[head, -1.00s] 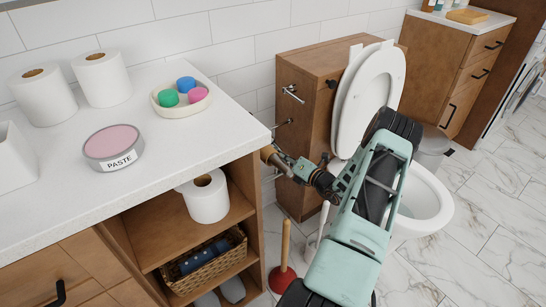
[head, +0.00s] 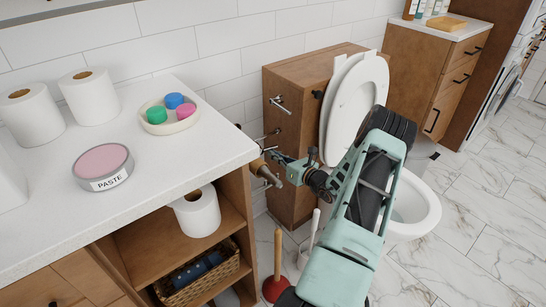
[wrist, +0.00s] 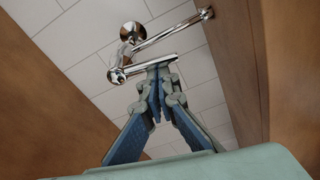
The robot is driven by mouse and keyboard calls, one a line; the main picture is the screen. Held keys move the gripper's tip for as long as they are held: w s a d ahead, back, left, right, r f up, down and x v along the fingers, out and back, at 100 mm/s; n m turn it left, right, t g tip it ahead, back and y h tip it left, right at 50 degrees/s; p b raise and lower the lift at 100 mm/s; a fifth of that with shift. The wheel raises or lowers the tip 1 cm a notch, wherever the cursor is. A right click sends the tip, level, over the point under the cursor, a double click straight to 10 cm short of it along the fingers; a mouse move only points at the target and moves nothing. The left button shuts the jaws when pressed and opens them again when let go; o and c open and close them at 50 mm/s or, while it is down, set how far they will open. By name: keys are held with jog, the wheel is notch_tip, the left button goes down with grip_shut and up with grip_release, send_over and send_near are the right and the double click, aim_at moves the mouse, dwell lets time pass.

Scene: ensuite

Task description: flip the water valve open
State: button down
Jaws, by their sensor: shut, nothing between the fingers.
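The chrome water valve (wrist: 117,74) sits low by the tiled wall in the wrist view, with a round wall flange and a pipe running to a wooden panel on the right. A short bar reaches from it across to the tips of my gripper (wrist: 158,78). The fingers are shut, with nothing seen between them. The tips are at or very near this bar; I cannot tell whether they touch. In the head view my gripper (head: 272,160) reaches into the gap between counter and toilet cabinet, just below the small chrome fitting (head: 266,135). The counter edge hides part of that gap.
The white counter (head: 190,150) and its open shelves stand left of my gripper. The wooden toilet cabinet (head: 296,130) and toilet lid (head: 356,105) are close on the right. A plunger (head: 277,260) stands on the floor below. A chrome holder (head: 279,104) juts from the cabinet.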

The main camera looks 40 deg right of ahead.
jog(key=shift+d+r, duration=0.2)
jog(key=shift+r, duration=0.2)
dwell(0.4)
notch_tip(320, 180, down, 5)
jog(key=b, duration=0.4)
jog(key=s+r+p, duration=0.2)
jog(key=s+p, duration=0.2)
jog(key=s, duration=0.5)
jog(key=shift+d+r, duration=0.1)
